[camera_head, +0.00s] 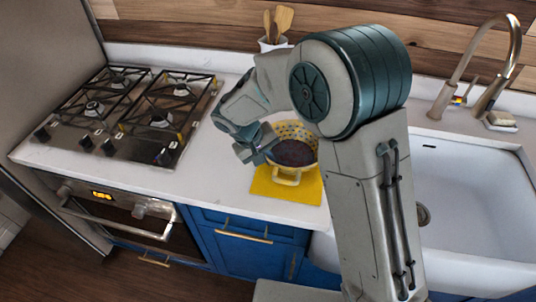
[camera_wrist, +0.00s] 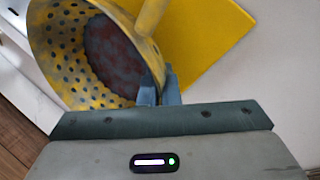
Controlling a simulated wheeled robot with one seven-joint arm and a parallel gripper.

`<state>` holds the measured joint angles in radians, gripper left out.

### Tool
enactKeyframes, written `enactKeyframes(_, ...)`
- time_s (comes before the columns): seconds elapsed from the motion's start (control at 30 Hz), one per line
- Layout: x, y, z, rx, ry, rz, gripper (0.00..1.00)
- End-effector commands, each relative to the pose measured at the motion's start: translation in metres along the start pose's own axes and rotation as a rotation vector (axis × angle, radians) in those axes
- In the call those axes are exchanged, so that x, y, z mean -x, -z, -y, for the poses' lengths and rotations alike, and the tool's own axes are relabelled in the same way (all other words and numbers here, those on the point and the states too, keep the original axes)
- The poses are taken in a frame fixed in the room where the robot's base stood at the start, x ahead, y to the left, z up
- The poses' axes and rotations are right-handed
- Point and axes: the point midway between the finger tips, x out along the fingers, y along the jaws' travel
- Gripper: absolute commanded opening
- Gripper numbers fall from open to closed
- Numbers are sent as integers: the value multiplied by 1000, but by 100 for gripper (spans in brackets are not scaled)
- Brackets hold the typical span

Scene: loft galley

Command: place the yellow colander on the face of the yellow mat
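The yellow colander (camera_head: 297,129), with rows of holes and a dark reddish-brown patch inside, is over the yellow mat (camera_head: 311,191) on the white counter. I cannot tell whether its base touches the mat. My gripper (camera_head: 262,148) is at the colander's left rim, and my arm hides part of its right side. In the wrist view, the fingers (camera_wrist: 159,88) are closed on the rim of the colander (camera_wrist: 62,55). The mat (camera_wrist: 205,35) shows beyond it at the upper right, partly hidden by the colander.
A gas cooktop (camera_head: 125,113) is at the left, above an oven (camera_head: 130,215). A white sink (camera_head: 470,200) with a brass tap (camera_head: 478,75) is at the right. A utensil crock (camera_head: 272,43) stands behind my arm. Clear counter (camera_head: 215,165) lies between cooktop and mat.

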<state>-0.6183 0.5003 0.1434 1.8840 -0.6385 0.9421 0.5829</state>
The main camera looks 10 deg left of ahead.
Motion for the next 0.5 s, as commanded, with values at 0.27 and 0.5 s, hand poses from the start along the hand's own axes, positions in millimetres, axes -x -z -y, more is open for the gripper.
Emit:
enactKeyframes(0.27, -3, 0, 1, -1, -1, -1, 0)
enactKeyframes(0.5, -2, 0, 1, 0, 0, 0, 25)
